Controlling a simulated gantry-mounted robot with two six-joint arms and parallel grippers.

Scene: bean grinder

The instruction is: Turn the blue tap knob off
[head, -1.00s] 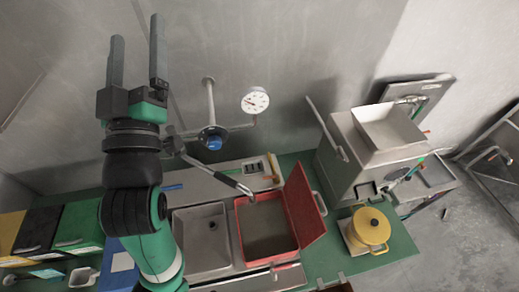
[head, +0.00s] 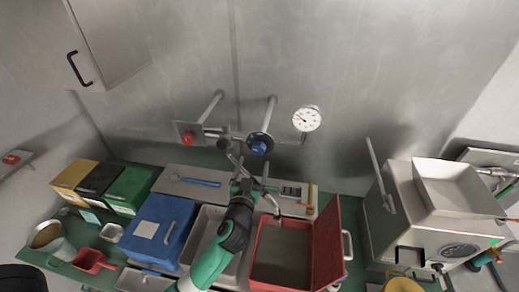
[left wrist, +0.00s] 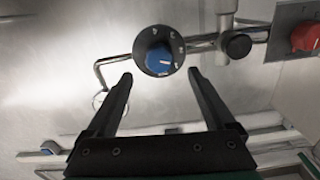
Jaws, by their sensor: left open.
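The blue tap knob (head: 259,147) sits on a round black dial on the wall pipe. It also shows in the left wrist view (left wrist: 158,56), with white marks around it on the dial. My left gripper (head: 247,162) is just in front of and below the knob in the head view. In the left wrist view its fingers (left wrist: 160,75) are open and empty, pointing toward the dial, with the knob just beyond and between the fingertips. No contact shows. My right gripper is not in view.
A red knob (head: 188,138) is on a wall plate left of the blue one. A pressure gauge (head: 306,119) is on the right. Below are a sink, an open red box (head: 330,245) and a blue box (head: 157,232). A metal machine (head: 400,225) stands at the right.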

